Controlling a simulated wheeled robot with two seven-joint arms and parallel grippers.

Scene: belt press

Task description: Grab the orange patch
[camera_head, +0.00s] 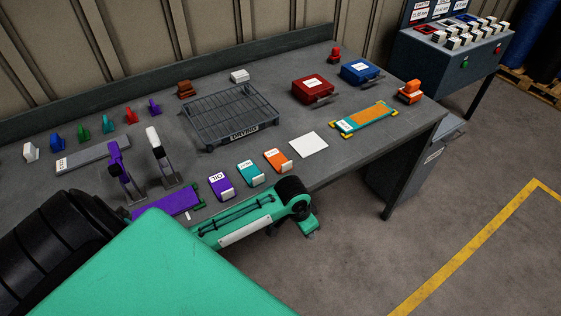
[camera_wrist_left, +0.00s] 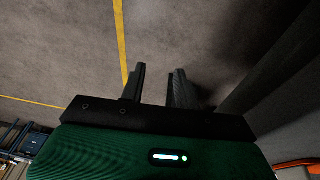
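A small orange block (camera_head: 276,160) with a white label and pale front end lies near the table's front edge, right of a similar teal one (camera_head: 250,173) and a purple one (camera_head: 220,188). An orange strip (camera_head: 367,117) lies on a teal board with yellow corners further right. I cannot tell for certain which is the patch. My left gripper (camera_wrist_left: 157,88) shows in the left wrist view, open and empty, with bare floor beyond its fingers. In the head view my green arm crosses the foreground and its fingers cannot be made out. My right gripper is not in view.
A wire basket (camera_head: 230,115) stands mid-table, with a white square (camera_head: 308,145) right of the orange block. Red (camera_head: 313,88) and blue (camera_head: 361,72) boxes stand behind. Upright purple and white levers (camera_head: 158,150) rise at the left. Open floor lies right of the table (camera_head: 420,122).

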